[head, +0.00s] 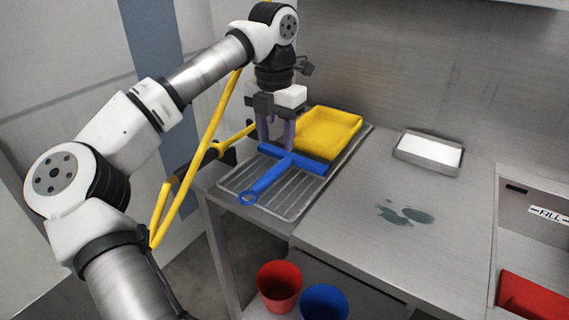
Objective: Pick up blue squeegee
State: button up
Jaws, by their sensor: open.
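The blue squeegee (285,167) lies on the ribbed metal drainboard (302,203) at the left end of the counter. Its wide head is at the back, and its handle with a ring end points toward the front left. My gripper (276,146) points down over the squeegee head with its fingers apart. The fingertips are at the head, near where the handle meets it. I cannot tell whether they touch it or reach around it.
A yellow tray (328,132) lies directly behind the squeegee. A metal tray with a white inside (428,152) sits at the back right. Dark wet patches (404,213) mark the counter. A red bucket (279,284) and a blue bucket (323,302) stand below. Yellow poles (196,150) stand left.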

aim_at(276, 167)
notch_tip(276, 167, down, 3)
jog(key=shift+f, duration=0.2)
jog(key=shift+w+f+p, duration=0.2)
jog(key=shift+f+p, duration=0.05)
jog(key=shift+f, duration=0.65)
jog(key=shift+w+f+p, duration=0.15)
jog(key=shift+f+p, duration=0.05)
jog(key=shift+f, duration=0.65)
jog(key=shift+w+f+p, duration=0.2)
jog(key=shift+f+p, duration=0.05)
jog(key=shift+f, duration=0.65)
jog(key=shift+c, duration=0.2)
grip_shut()
jog(key=shift+r, duration=0.1)
